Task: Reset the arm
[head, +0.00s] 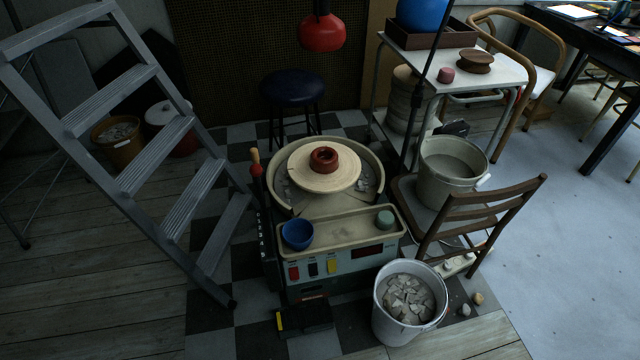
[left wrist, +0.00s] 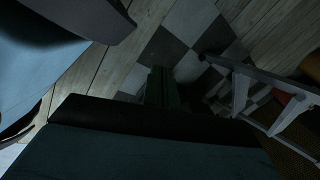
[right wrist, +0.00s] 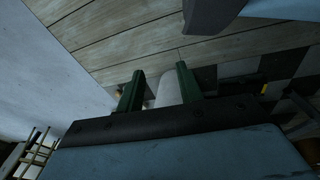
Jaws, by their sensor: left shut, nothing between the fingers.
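Neither arm shows in the head view. My left gripper (left wrist: 160,90) shows in the left wrist view with its green fingers together, empty, above the floor. My right gripper (right wrist: 160,88) shows in the right wrist view with its two green fingers apart. A pale rounded surface, perhaps the white bucket, shows behind the gap between them. I cannot tell its distance, and I see nothing gripped.
A pottery wheel (head: 280,178) with a red-brown clay ring (head: 324,160) stands in the middle. A white bucket of shards (head: 380,322) stands in front, a stepladder (head: 140,170) at left, a wooden chair (head: 495,205) at right. Pale floor (head: 570,250) is open at far right.

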